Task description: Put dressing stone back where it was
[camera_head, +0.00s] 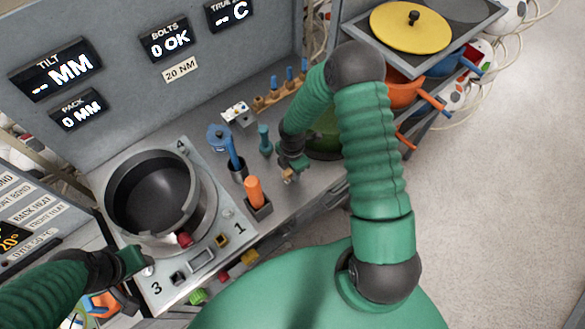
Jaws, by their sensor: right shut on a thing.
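My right gripper (290,170) is shut on a small tan piece (289,177), which looks like the dressing stone. It holds the piece over the grey bench, right of the orange-handled tool (254,190). The gripper and wrist hide most of it, and I cannot tell whether it touches the bench. My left gripper (132,266) is at the lower left, beside the front of the round dark pot (152,190). Its fingers are too unclear to tell whether they are open.
A blue tool (232,150) stands in a dark holder behind the orange one. A teal-handled piece (265,139) and a wooden rack (275,94) with blue pegs stand farther back. A shelf (440,60) with a yellow disc (410,26) is at the upper right. The floor at right is clear.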

